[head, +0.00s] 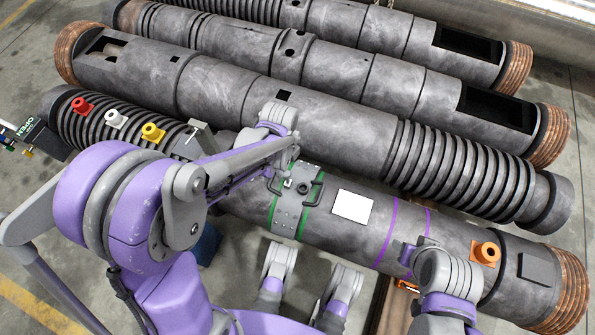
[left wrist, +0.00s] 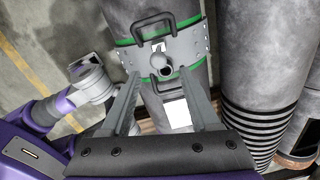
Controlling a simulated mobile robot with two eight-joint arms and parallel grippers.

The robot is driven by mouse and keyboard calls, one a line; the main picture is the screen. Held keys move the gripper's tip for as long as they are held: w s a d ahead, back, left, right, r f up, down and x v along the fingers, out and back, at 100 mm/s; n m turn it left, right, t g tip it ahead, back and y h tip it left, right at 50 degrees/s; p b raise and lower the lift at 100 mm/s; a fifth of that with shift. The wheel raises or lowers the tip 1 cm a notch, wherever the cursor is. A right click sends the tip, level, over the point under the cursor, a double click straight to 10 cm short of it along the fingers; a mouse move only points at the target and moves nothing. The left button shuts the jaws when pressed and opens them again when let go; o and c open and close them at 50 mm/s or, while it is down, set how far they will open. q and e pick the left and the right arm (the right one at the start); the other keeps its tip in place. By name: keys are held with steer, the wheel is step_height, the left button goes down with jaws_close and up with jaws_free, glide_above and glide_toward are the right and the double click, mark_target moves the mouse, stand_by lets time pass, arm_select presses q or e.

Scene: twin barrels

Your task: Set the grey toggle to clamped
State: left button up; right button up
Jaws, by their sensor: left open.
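A grey plate (head: 287,216) with green edges and two dark handles wraps the near barrel. It also shows in the left wrist view (left wrist: 185,50). The grey toggle (left wrist: 162,66) is a short round-ended lever over a dark hole at the plate's middle, beside a small white marking. In the head view the toggle (head: 303,187) is small, and its setting cannot be read. My left gripper (left wrist: 160,82) is open, its two fingers apart on either side of the toggle in the picture, with nothing between them; contact is not visible. My right arm's wrist shows at the lower right; its fingers are not clear.
A white square (head: 352,205) and purple bands (head: 387,233) lie right of the plate. An orange knob (head: 485,252) is farther right. Red (head: 82,106), white (head: 117,118) and yellow (head: 153,132) knobs stand at the left. Other long barrels (head: 330,125) lie close behind.

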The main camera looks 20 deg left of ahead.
mark_target(287, 177)
arm_select(q)
step_height(287, 177, down, 10)
steer(key=b, duration=0.3)
steer(key=shift+w+f, duration=0.15)
steer(key=shift+f, duration=0.05)
jaws_close()
stand_by(1.3)
